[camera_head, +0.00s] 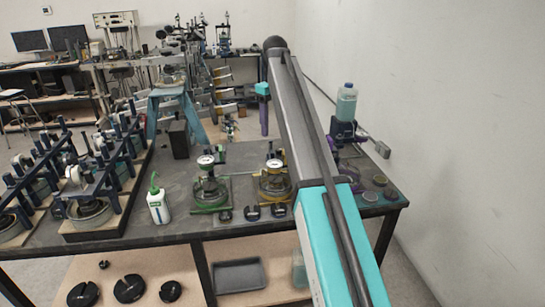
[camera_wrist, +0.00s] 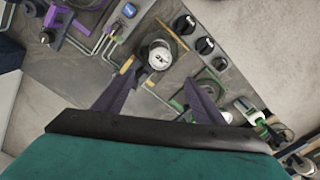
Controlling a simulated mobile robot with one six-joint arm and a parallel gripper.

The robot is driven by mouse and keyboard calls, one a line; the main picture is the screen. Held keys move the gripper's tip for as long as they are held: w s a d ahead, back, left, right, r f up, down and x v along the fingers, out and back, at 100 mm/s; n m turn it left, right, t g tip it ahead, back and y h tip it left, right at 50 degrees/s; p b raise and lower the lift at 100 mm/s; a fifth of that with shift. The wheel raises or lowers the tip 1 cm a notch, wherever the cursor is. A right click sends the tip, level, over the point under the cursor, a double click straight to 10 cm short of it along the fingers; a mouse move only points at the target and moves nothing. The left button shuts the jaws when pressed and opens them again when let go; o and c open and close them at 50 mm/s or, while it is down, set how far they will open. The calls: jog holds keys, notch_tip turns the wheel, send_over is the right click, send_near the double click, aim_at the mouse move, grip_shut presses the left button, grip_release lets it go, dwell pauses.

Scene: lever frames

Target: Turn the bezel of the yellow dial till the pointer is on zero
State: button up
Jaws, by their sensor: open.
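The yellow dial (camera_head: 273,167) is a white-faced gauge on a small stand with a yellow base, on the dark table left of my arm. In the wrist view the yellow dial (camera_wrist: 159,58) lies beyond the fingertips, its face small and its pointer too small to read. My gripper (camera_wrist: 163,78) is open and empty, its two purple fingers apart. In the head view my gripper (camera_head: 264,132) hangs point down beyond the dial, apart from it. A similar dial with a green base (camera_head: 206,162) stands to the left.
Black slotted weights (camera_head: 252,213) lie in front of the dials. A white bottle (camera_head: 158,203) stands left, and a blue-liquid bottle (camera_head: 346,102) stands right on a dark stand. Dark frames (camera_head: 100,175) crowd the table's left side. The wall is close on the right.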

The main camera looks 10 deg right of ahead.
aim_at(274, 163)
jog(key=shift+f, duration=0.1)
jog(key=shift+f+p, duration=1.95)
jog(key=shift+f, duration=4.9)
jog(key=c, duration=1.1)
jog(key=shift+o, duration=0.2)
jog(key=shift+m, duration=0.7)
jog(key=o, duration=1.1)
jog(key=shift+c, duration=0.2)
jog(key=shift+r, duration=0.1)
